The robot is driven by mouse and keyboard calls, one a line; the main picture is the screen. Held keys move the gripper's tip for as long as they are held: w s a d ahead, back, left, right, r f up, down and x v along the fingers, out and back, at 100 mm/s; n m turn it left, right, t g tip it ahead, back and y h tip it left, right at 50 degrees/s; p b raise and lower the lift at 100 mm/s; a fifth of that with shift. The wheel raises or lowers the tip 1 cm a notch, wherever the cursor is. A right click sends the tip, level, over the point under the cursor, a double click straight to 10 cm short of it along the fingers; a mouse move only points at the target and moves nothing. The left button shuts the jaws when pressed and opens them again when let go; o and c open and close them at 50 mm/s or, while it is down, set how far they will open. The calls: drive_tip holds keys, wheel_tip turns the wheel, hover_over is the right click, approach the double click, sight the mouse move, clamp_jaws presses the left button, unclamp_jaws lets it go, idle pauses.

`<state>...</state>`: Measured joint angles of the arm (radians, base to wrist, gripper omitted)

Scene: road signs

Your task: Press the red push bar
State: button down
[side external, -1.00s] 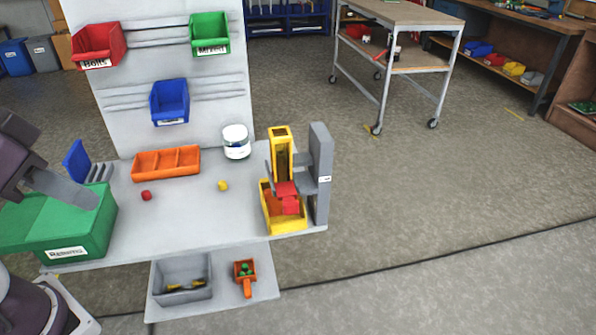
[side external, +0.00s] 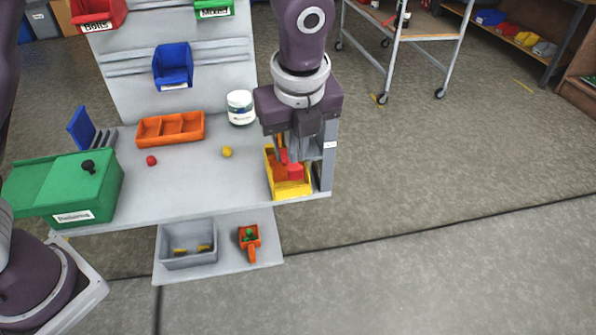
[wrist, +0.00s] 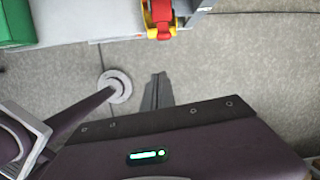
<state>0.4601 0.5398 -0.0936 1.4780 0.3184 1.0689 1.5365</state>
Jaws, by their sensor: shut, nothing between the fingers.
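The red push bar (side external: 295,171) sits low on the front of the yellow dispenser (side external: 292,190), which stands at the right end of the grey workbench. In the wrist view the red bar (wrist: 162,14) shows at the top edge, with a bit of the yellow dispenser (wrist: 148,17) around it. My gripper (side external: 296,152) points down over the dispenser, and its fingers hide part of the red bar and the dispenser's upper part. In the wrist view its fingers (wrist: 157,80) are shut and empty. I cannot tell whether the fingers touch the bar.
A grey upright (side external: 328,165) stands at the dispenser's right. A yellow ball (side external: 227,152), a red ball (side external: 151,160), a white jar (side external: 240,108) and an orange tray (side external: 150,130) are on the bench. A green bin (side external: 100,190) is at left. A grey bin (side external: 175,260) and an orange scoop (side external: 250,242) lie on the lower shelf.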

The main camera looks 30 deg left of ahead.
sight(298, 173)
drive_tip(key=shift+w+d+f+m, duration=0.2)
drive_tip(key=shift+d+f+m, duration=0.2)
drive_tip(key=shift+f, duration=0.1)
drive_tip(key=shift+w+d+f+m, duration=0.15)
drive_tip(key=shift+d+f+m, duration=0.25)
drive_tip(key=shift+f, duration=0.1)
drive_tip(key=w+a+f, duration=0.1)
drive_tip(key=f, duration=0.2)
drive_tip(key=w+a+f, duration=0.1)
drive_tip(key=a+f, duration=0.1)
drive_tip(key=f, duration=0.1)
drive_tip(key=w+a+f, duration=0.1)
drive_tip(key=w+f, duration=0.1)
drive_tip(key=f, duration=0.1)
drive_tip(key=shift+w+a+f, duration=0.1)
drive_tip(key=shift+a+f, duration=0.1)
drive_tip(key=shift+f, duration=0.15)
drive_tip(key=shift+w+a, duration=0.15)
drive_tip(key=shift+w, duration=0.05)
